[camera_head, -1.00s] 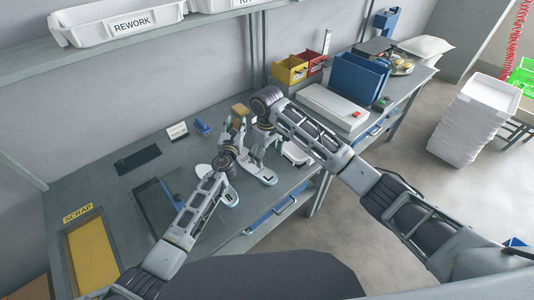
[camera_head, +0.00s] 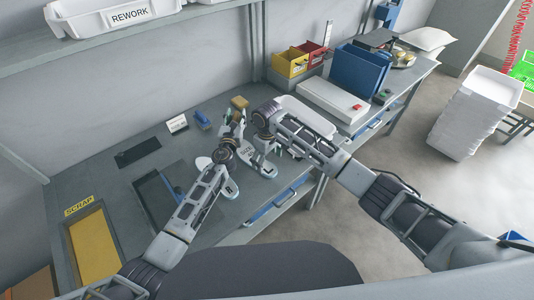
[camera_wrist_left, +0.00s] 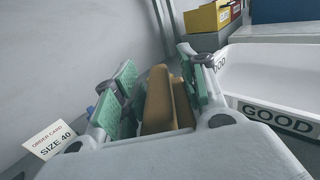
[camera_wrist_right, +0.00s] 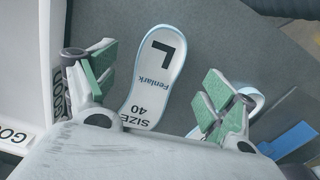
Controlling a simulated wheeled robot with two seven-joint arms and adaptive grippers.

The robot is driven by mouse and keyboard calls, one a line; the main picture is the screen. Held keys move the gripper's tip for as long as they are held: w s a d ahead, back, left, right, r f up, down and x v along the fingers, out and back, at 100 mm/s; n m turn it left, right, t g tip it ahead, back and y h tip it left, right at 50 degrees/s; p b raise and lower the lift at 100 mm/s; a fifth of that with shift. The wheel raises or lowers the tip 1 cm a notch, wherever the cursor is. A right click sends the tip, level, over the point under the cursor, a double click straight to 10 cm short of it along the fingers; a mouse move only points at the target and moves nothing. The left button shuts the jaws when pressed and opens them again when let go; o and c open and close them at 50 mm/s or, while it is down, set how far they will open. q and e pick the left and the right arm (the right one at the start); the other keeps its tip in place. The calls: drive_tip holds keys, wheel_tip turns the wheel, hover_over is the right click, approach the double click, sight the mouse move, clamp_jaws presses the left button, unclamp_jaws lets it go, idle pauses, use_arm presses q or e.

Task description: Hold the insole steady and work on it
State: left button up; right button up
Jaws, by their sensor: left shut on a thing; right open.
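My left gripper (camera_head: 234,128) is shut on a tan block (camera_wrist_left: 160,98), which shows between its green pads in the left wrist view. A tan block also shows just beyond that gripper in the head view (camera_head: 239,102). The white insole marked L, Fenlark, SIZE 40 (camera_wrist_right: 156,70) lies flat on the bench. My right gripper (camera_wrist_right: 153,88) is open above it, its green pads apart on either side, with nothing between them. A second insole (camera_head: 230,189) lies to the left, partly hidden by my left arm. Its edge shows in the right wrist view (camera_wrist_right: 256,104).
A white GOOD tray (camera_wrist_left: 290,121) stands right of my grippers. An order card (camera_head: 177,124) and a small blue object (camera_head: 203,118) stand behind. A dark recessed panel (camera_head: 152,202) and the yellow SCRAP bin (camera_head: 94,250) lie left. Yellow and red bins (camera_head: 290,63) stand farther back.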

sight(267, 169)
drive_tip(key=shift+f, duration=2.2)
drive_tip(key=c, duration=1.1)
use_arm(q)
drive_tip(key=shift+d, duration=0.1)
drive_tip(key=shift+s+d, duration=0.15)
drive_tip(key=shift+d, duration=0.45)
drive_tip(key=shift+f, duration=0.1)
drive_tip(key=shift+f, duration=4.35)
